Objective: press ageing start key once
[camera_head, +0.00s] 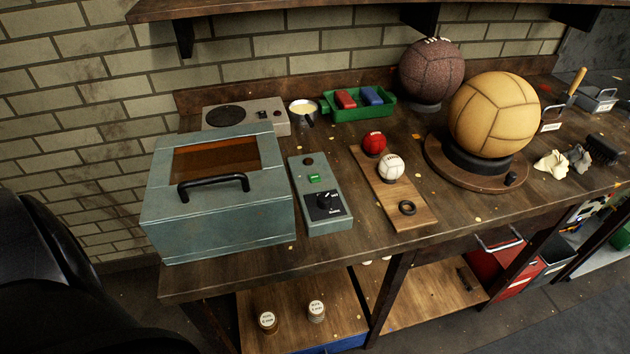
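A grey-green control box (328,222) lies on the workbench, just right of the grey-green ageing cabinet (220,222). A small green key (314,178) sits on the box's upper face, with nothing touching it. Above the key is a dark round lamp or button (308,161). Below it is a black dial (324,203) on a dark plate; its lettering is too small to read. The cabinet has an amber window and a black handle, and its lid looks closed. Neither of my grippers shows in the head view.
A wooden board (384,190) with a red ball and a white ball stands right of the box. A large tan ball (494,113) stands farther right. A shelf (300,8) overhangs the back.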

